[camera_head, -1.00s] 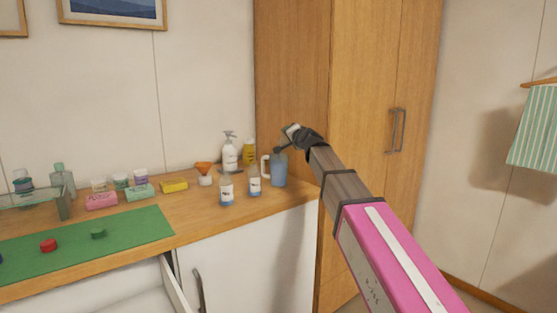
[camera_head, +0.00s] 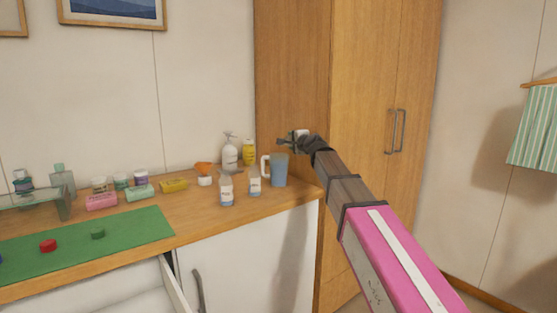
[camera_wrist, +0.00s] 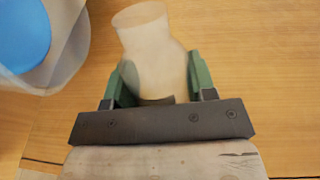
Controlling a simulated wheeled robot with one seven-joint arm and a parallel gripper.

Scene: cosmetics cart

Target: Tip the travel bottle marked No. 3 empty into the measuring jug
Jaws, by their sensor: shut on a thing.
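My gripper (camera_head: 291,140) is shut on a pale, translucent bottle (camera_wrist: 152,55), raised above the counter's right end. In the wrist view the bottle sits between the green fingers, its neck pointing away; I see no coloured liquid in it, and no marking is readable. In the head view the held bottle (camera_head: 302,133) is small and looks close to upright. The measuring jug (camera_head: 280,170) stands upright on the counter, below and slightly left of my gripper, handle to the left. Blue liquid shows in the jug (camera_wrist: 52,62) in the wrist view, left of the bottle and apart from it.
Two labelled small bottles (camera_head: 227,190) (camera_head: 255,182) stand left of the jug. A pump bottle (camera_head: 230,154), a yellow bottle (camera_head: 249,152) and an orange funnel (camera_head: 203,169) are behind. The tall wooden cabinet (camera_head: 350,90) rises close behind my gripper. A green mat (camera_head: 130,232) lies left.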

